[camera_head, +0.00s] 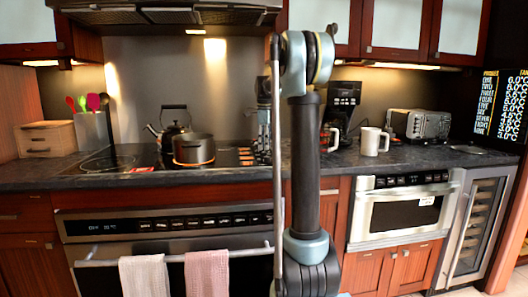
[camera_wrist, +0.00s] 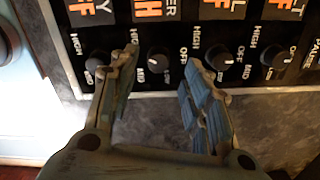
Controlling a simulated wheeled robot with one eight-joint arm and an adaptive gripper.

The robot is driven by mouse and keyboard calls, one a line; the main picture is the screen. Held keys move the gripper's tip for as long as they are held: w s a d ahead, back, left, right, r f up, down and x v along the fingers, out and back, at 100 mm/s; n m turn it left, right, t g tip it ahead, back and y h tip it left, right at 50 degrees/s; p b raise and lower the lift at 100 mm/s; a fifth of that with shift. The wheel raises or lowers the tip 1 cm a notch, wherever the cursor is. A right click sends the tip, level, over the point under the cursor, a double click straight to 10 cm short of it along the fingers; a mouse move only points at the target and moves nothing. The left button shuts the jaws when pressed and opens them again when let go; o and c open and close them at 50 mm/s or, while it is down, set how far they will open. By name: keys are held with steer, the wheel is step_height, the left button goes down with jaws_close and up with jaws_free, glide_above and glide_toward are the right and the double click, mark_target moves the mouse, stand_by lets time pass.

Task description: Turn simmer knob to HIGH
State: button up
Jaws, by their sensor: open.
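A row of black round knobs runs along a dark panel in the wrist view, marked HIGH, MID and OFF. My gripper (camera_wrist: 163,62) is open, one finger on each side of this knob. I cannot tell whether either finger touches it. No full name is readable, so I cannot be sure which is the simmer knob. In the head view my arm hides any such detail.
Neighbouring knobs stand at left (camera_wrist: 95,62) and right (camera_wrist: 218,57), close to the fingers, with another (camera_wrist: 272,57) further right. The head view shows a pot (camera_head: 193,150) and kettle (camera_head: 173,128) on the cooktop (camera_head: 105,163), and a white mug (camera_head: 371,141) on the counter.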

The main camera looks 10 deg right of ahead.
step_height(320, 180, up, 9)
steer(key=shift+f, duration=0.15)
stand_by(0.4)
steer(key=s+f+n, duration=0.4)
steer(key=s, duration=0.5)
steer(key=s+f+n+t, duration=0.1)
steer(key=s+f+n, duration=0.3)
steer(key=s, duration=0.4)
steer(key=s+f+n, duration=0.4)
steer(key=s, duration=0.5)
steer(key=s+f+n+t, duration=0.1)
steer(key=s+f+n, duration=0.8)
steer(key=s+f, duration=0.9)
step_height(320, 180, down, 2)
steer(key=shift+s+f, duration=0.1)
steer(key=shift+s, duration=0.05)
steer(key=shift+w+f, duration=0.2)
steer(key=shift+w, duration=0.3)
